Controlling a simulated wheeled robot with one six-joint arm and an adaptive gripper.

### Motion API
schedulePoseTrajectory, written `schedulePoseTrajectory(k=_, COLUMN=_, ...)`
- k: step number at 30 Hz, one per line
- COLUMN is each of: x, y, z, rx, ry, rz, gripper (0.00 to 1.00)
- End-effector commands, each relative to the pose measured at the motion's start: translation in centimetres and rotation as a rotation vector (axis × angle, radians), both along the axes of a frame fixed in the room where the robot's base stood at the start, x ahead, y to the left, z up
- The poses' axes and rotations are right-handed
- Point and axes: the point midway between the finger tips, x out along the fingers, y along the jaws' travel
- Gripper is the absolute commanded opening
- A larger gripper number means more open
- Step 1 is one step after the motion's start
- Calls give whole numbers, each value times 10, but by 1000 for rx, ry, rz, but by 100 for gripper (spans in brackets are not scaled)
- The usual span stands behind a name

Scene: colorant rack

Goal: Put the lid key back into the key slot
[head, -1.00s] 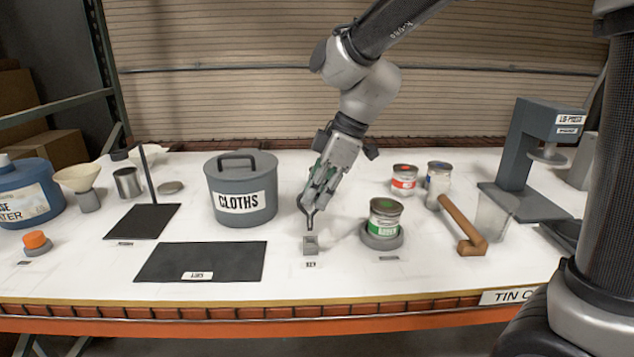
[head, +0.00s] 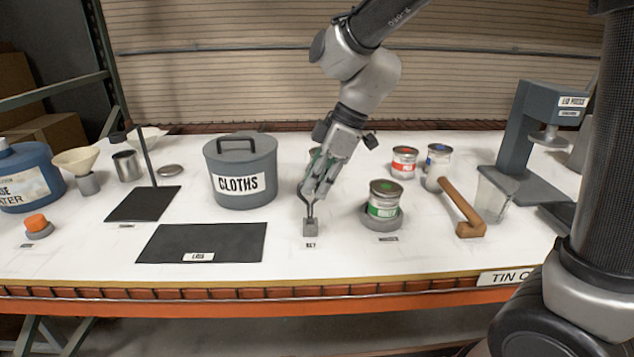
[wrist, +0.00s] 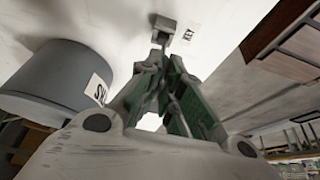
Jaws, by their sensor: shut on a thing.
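My gripper (head: 313,190) is shut on the lid key (head: 309,209), a thin dark metal piece that hangs below the fingertips. The key slot is a small grey block (head: 310,229) on the white table, above a small label. The key's lower end meets the top of the block; I cannot tell how deep it sits. In the wrist view, my gripper (wrist: 162,62) points at the grey block (wrist: 164,24), with the key short and dark between them. The fingers hide much of the key there.
The grey CLOTHS bin (head: 241,172) stands to the left, and a dark mat (head: 203,243) lies in front of it. A green-labelled tin (head: 384,200) stands close on the right, with a brown-handled tool (head: 461,212) beyond it. The table in front of the block is clear.

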Motion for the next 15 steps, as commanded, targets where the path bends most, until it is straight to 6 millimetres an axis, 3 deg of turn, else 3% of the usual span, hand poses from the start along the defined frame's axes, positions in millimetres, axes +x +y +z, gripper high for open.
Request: schedulePoseTrajectory(k=15, x=0, y=0, z=-13, rx=0, ry=0, rz=-1, gripper=0)
